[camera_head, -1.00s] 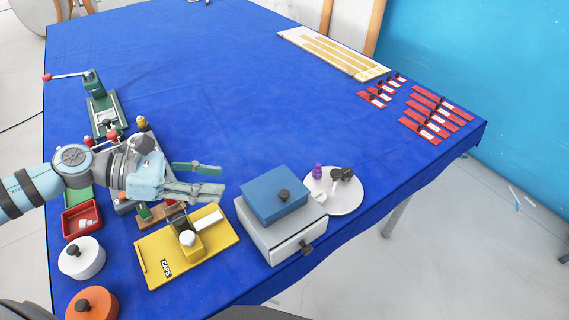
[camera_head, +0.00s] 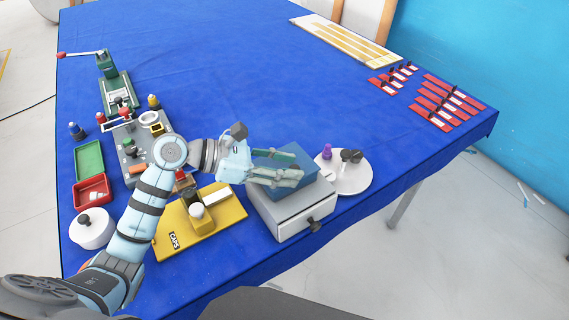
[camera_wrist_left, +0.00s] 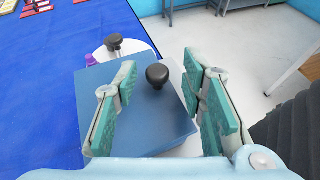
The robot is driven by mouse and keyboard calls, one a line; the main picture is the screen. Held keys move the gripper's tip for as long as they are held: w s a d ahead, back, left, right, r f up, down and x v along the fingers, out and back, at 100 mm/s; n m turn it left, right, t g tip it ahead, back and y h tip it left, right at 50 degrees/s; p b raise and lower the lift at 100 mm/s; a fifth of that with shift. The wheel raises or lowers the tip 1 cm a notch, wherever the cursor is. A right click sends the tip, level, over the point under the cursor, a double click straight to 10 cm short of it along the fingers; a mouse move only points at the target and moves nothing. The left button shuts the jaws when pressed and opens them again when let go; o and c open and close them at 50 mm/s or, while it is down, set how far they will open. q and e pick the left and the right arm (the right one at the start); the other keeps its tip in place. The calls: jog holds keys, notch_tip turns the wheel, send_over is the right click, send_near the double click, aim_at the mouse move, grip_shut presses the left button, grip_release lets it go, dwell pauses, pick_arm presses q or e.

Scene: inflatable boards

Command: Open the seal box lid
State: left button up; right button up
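The seal box is a white box (camera_head: 283,223) with a drawer knob in its front, near the table's front right edge. My right gripper is not in view.
A round white plate (camera_head: 357,180) with a purple bottle (camera_head: 327,152) stands right of the box. A yellow board (camera_head: 217,227) marked CAPS lies to its left. A white round pot (camera_head: 93,236) and red tray (camera_head: 92,189) are further left. The table's middle is clear.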

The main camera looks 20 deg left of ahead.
pick_arm(q)
jog(key=shift+w, duration=0.1)
jog(key=shift+a+f, duration=0.1)
jog(key=shift+c, duration=1.3)
grip_shut()
